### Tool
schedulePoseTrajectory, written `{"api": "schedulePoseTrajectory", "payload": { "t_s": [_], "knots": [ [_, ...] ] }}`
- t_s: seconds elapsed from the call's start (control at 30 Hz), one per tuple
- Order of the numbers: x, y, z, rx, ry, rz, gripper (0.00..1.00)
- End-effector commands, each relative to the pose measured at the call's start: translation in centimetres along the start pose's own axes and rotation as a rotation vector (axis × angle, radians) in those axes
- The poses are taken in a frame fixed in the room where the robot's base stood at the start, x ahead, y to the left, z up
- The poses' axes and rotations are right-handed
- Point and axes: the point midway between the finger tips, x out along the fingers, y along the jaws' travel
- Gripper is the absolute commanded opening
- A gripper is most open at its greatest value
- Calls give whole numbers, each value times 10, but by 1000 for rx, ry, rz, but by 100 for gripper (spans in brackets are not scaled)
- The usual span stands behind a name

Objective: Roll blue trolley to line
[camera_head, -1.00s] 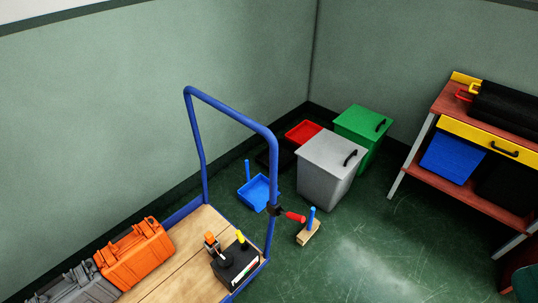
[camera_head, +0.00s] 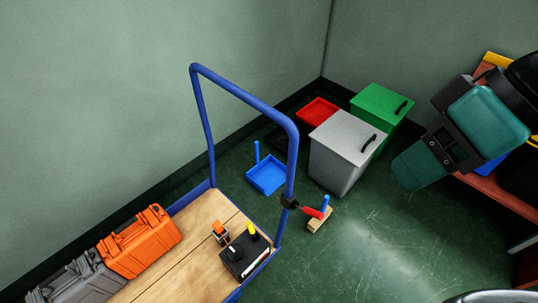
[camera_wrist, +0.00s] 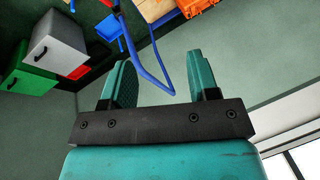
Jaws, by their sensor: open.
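The blue trolley (camera_head: 242,96) stands at left centre in the head view, its tall blue push handle upright above a wooden deck. A black clamp with a red grip (camera_head: 313,212) is on the handle's right post. In the wrist view the handle (camera_wrist: 150,74) shows beyond my fingers, tilted by the camera. My gripper (camera_wrist: 160,80) is open and empty, with its teal fingers apart and not around the handle. In the head view my arm's teal and black end is at the right, well apart from the trolley. No line is recognisable in view.
An orange case (camera_head: 140,243), a grey case (camera_head: 78,281) and a black control box (camera_head: 246,258) lie on the deck. A grey bin (camera_head: 342,160), green bin (camera_head: 378,105), red tray (camera_head: 318,111) and blue dustpan (camera_head: 267,175) stand near the corner. Green floor (camera_head: 375,255) is clear right of the trolley.

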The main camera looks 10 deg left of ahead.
Motion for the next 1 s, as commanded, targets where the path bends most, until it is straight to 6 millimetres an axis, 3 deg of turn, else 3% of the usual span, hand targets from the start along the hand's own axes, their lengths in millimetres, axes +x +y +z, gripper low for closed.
{"api": "schedulePoseTrajectory", "payload": {
  "t_s": [0.03,0.1,0.4,0.7,1.0],
  "knots": [
    [29,9,3,-11,31,-5,55],
    [56,18,-1,-33,92,-13,55],
    [160,54,-23,-142,412,-30,55],
    [244,92,-40,-224,733,-1,55],
    [312,135,-46,-271,1048,74,55]
  ]
}}
